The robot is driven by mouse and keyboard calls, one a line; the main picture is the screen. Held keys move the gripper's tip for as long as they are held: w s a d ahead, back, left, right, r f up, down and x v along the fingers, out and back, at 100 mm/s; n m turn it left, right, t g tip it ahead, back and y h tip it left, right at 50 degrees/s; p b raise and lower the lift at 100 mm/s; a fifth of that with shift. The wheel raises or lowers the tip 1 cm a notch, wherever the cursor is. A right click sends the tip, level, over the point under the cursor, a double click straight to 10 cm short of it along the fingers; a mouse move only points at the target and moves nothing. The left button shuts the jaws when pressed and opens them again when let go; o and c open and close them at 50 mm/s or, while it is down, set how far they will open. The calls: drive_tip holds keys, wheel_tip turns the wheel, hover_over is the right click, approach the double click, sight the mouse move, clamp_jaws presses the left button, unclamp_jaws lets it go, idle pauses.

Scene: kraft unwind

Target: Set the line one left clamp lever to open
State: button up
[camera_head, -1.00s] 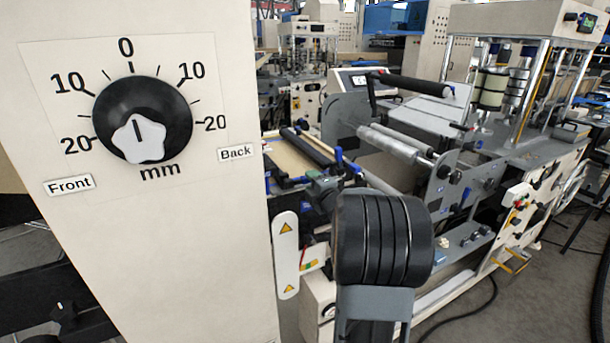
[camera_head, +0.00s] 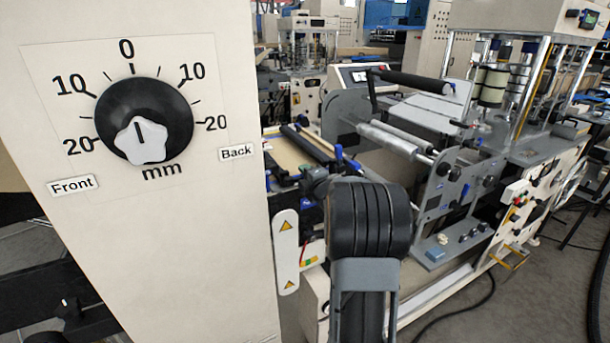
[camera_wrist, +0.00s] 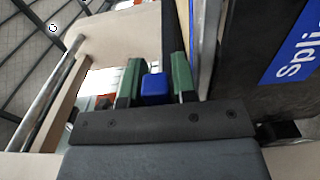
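In the wrist view my gripper (camera_wrist: 156,78) shows two green fingers standing apart. A blue block-like piece (camera_wrist: 154,90), perhaps the end of a clamp lever, lies between them, close to the left finger and with a narrow gap to the right one. I cannot tell whether it touches either finger. In the head view a blue lever (camera_head: 339,155) stands at the near end of the unwind table, just beyond my arm. I cannot tell the lever's setting.
A cream panel with a black dial (camera_head: 144,121) fills the left of the head view. The machine with its rollers (camera_head: 395,138) stands to the right. In the wrist view a dark panel with a blue label (camera_wrist: 292,50) is close on the right.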

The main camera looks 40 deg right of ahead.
clamp_jaws()
